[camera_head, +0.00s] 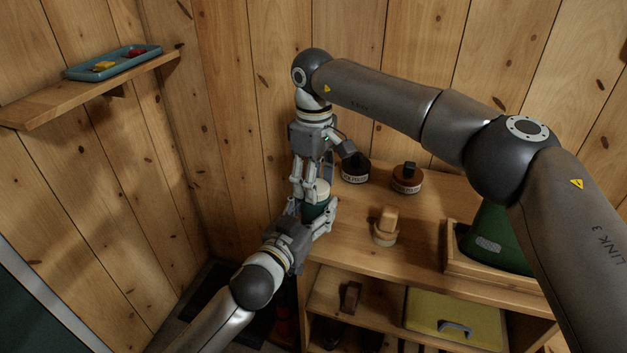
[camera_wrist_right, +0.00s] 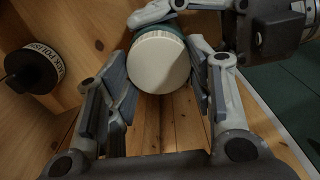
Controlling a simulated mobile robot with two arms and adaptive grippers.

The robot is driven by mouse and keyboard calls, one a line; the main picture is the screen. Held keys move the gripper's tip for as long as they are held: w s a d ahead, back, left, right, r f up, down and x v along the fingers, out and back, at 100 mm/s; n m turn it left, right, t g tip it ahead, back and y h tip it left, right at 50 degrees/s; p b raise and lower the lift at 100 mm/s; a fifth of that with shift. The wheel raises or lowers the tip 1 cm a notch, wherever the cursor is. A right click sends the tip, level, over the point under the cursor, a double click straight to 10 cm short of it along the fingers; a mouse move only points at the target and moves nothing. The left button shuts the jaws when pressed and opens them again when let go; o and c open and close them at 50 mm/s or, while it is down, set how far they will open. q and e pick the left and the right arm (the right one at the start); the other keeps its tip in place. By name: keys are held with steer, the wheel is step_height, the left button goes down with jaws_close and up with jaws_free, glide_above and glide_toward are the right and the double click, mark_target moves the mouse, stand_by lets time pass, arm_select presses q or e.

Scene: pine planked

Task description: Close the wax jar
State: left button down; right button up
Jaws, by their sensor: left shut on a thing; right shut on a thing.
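The wax jar (camera_head: 316,210) is dark green with a cream lid (camera_head: 322,186) at its top. My left gripper (camera_head: 318,214) comes in from below and is shut around the jar's body, near the left end of the shelf top. My right gripper (camera_head: 311,188) points down from above and is shut on the lid. In the right wrist view the round cream lid (camera_wrist_right: 158,62) lies between the fingers, with the green jar body (camera_wrist_right: 150,17) behind it. The lid sits over the jar's mouth; whether it is fully seated I cannot tell. The fingers hide much of the jar.
A wooden-handled brush (camera_head: 386,226) stands to the right. A green object (camera_head: 490,238) sits in a wooden tray. A wall shelf (camera_head: 90,90) holds a blue tray.

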stand_by(0.3)
steer(key=o, duration=0.7)
steer(key=shift+c, duration=0.2)
steer(key=shift+r, duration=2.3)
steer(key=shift+c, duration=0.3)
